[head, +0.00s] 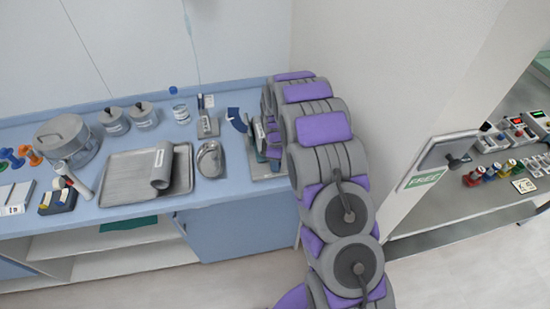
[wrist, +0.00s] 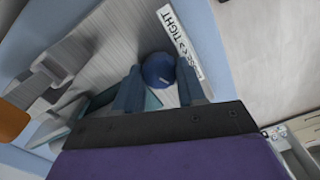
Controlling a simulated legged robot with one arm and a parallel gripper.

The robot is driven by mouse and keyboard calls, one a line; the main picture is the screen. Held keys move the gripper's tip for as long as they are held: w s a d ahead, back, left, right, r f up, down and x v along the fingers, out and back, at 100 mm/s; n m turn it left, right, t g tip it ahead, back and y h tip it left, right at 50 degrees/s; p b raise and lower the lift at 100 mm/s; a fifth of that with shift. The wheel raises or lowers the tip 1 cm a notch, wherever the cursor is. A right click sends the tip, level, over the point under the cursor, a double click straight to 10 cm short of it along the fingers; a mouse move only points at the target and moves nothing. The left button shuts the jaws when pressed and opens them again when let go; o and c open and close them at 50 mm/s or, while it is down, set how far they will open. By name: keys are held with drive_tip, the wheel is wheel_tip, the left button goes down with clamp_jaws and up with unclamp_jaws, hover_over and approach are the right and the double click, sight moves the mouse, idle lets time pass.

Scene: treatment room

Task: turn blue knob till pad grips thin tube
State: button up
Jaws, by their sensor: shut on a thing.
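The blue knob (wrist: 158,66) is round and sits between the two fingers of my gripper (wrist: 157,85) in the wrist view. My gripper is shut on it. I cannot make out the thin tube. In the head view, my arm reaches the right end of the blue counter and hides most of the grey fixture (head: 262,168) there.
The counter (head: 110,212) also holds a metal tray (head: 125,180) with a grey roll, a kidney dish (head: 210,158), a lidded pot (head: 65,135) and jars. An orange thing (wrist: 12,122) shows at the wrist view's left edge. A wall stands right of the counter.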

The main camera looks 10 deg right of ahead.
drive_tip(key=m+p, duration=0.1)
drive_tip(key=m, duration=0.4)
drive_tip(key=shift+w+r+m+p, duration=0.15)
drive_tip(key=shift+m+p, duration=0.15)
drive_tip(key=shift+p, duration=0.1)
drive_tip(key=m+p, duration=0.1)
drive_tip(key=m, duration=0.3)
drive_tip(key=shift+d, duration=0.1)
drive_tip(key=m, duration=0.5)
drive_tip(key=shift+p, duration=0.3)
drive_tip(key=m, duration=1)
drive_tip(key=m+b, duration=0.1)
drive_tip(key=m, duration=0.4)
drive_tip(key=m+b, duration=0.1)
drive_tip(key=m, duration=0.4)
drive_tip(key=shift+m, duration=0.4)
drive_tip(key=shift+m+b, duration=0.3)
drive_tip(key=shift+m, duration=1.8)
